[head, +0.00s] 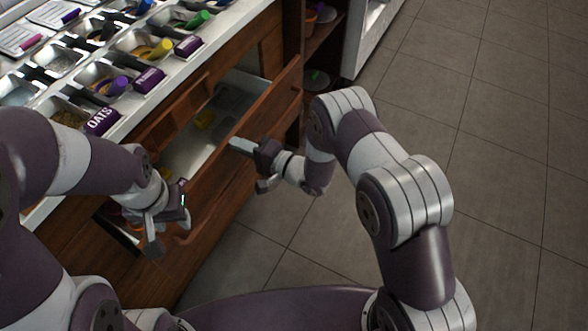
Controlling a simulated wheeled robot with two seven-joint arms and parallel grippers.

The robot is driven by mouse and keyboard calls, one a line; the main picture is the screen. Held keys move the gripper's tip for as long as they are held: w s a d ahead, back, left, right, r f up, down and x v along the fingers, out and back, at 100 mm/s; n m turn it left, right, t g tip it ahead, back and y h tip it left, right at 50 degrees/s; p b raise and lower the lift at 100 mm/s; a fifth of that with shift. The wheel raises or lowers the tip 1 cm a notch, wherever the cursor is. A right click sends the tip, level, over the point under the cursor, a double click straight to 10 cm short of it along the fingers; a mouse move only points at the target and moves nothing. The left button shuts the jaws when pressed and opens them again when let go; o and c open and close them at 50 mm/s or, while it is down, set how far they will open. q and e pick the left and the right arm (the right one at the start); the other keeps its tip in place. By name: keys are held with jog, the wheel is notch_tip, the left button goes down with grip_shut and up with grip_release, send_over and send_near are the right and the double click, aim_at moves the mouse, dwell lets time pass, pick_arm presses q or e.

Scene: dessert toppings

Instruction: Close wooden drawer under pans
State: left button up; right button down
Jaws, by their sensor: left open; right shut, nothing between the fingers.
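The wooden drawer (284,90) under the pans stands pulled out from the counter, its pale interior (190,150) showing. The metal topping pans (140,42) sit in the counter above. My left arm hides part of the drawer's near end.
The white counter edge (160,84) runs above the drawer, with purple labels such as OATS (102,121). An open shelf (322,35) with pots stands beyond the drawer's far end. The tiled floor (480,130) to the right is clear.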

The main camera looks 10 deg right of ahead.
jog(key=b+x, duration=0.3)
jog(key=x, duration=0.8)
jog(key=shift+a, duration=0.15)
